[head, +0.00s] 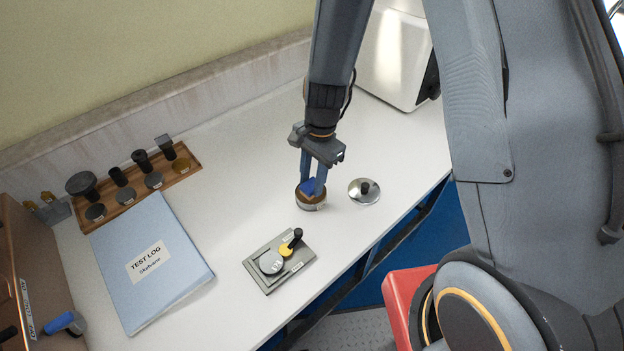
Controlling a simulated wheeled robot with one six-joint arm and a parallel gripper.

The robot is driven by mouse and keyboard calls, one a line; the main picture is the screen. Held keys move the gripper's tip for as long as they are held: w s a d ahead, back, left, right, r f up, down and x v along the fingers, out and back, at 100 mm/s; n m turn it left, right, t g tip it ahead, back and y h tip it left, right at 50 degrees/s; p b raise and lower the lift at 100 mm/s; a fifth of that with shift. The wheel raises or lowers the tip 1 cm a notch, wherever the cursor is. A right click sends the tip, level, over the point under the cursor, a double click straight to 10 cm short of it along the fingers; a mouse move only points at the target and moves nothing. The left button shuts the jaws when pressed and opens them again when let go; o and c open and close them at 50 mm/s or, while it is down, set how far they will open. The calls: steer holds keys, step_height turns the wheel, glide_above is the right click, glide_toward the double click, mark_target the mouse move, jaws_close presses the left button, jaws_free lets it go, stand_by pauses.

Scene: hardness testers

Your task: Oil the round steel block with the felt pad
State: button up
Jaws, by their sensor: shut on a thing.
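My gripper (313,189) points down at a small round tin (311,204) with a light label, right of the table's middle. It is shut on a small blue block (308,184), which seems to be the back of the felt pad. The pad's underside is hidden in the tin's mouth, so I cannot tell if it touches the bottom. A round grey steel block (271,262) lies on a grey rectangular plate (297,276), in front and to the left of the tin.
A shiny lid with a black knob (364,191) lies right of the tin. A blue test log folder (185,290) lies at left. A wooden rack (140,199) with several discs and black-handled pieces stands behind it. The white table is clear between plate and tin.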

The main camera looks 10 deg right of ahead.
mark_target(312, 184)
step_height(312, 184, up, 7)
steer(key=p, duration=0.6)
stand_by(0.3)
stand_by(0.7)
